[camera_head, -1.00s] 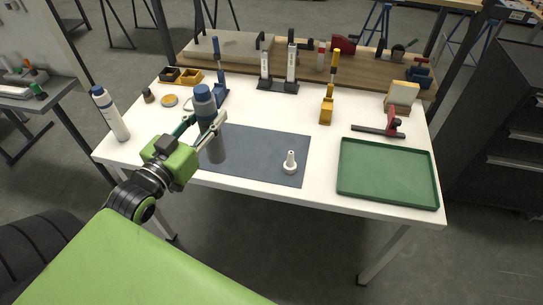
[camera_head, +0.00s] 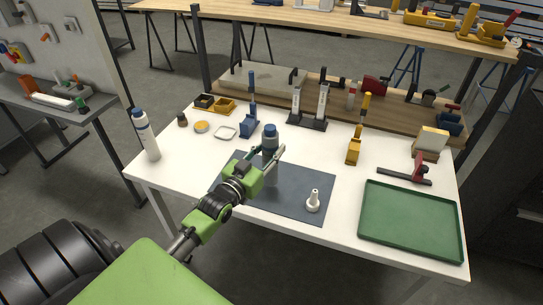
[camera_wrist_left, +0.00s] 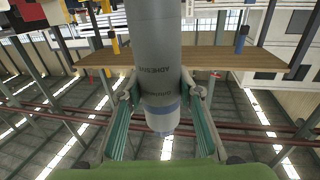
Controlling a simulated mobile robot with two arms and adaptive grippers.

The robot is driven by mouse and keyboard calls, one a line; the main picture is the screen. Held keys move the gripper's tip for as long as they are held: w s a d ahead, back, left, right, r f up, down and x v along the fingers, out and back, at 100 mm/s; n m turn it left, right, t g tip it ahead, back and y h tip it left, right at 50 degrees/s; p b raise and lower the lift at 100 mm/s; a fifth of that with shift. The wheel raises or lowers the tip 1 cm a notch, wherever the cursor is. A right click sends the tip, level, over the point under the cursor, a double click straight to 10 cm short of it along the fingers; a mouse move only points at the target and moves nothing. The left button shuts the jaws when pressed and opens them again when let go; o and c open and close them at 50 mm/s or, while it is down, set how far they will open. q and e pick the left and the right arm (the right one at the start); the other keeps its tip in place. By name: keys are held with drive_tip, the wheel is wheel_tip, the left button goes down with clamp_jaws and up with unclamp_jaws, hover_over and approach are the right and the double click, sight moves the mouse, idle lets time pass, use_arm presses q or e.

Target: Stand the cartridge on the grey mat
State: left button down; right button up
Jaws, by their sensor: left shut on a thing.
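The cartridge (camera_head: 271,174) is a grey cylinder with a blue cap, upright over the back middle part of the grey mat (camera_head: 285,203). My left gripper (camera_head: 268,157) is shut around its upper part. In the left wrist view the cartridge (camera_wrist_left: 158,50) fills the middle, with lettering and a blue band, between the two fingers of the gripper (camera_wrist_left: 160,98). I cannot tell whether its base touches the mat. My right gripper is not in view.
A green tray (camera_head: 410,222) lies further right. A blue tool stand (camera_head: 249,124) and a black rack (camera_head: 307,123) stand behind. A white bottle (camera_head: 145,135) is at the left edge.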

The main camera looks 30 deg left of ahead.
sight(271, 157)
use_arm(q)
drive_tip(key=shift+w+f, duration=0.1)
drive_tip(key=shift+w, duration=0.15)
wheel_tip(271, 157, down, 3)
drive_tip(key=shift+f, duration=0.15)
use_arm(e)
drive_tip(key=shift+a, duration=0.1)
use_arm(q)
drive_tip(key=c, duration=1.9)
unclamp_jaws()
drive_tip(key=shift+f, duration=0.25)
drive_tip(key=o, duration=0.4)
drive_tip(key=shift+o, duration=0.2)
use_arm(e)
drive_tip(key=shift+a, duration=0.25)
use_arm(q)
drive_tip(key=shift+r, duration=0.15)
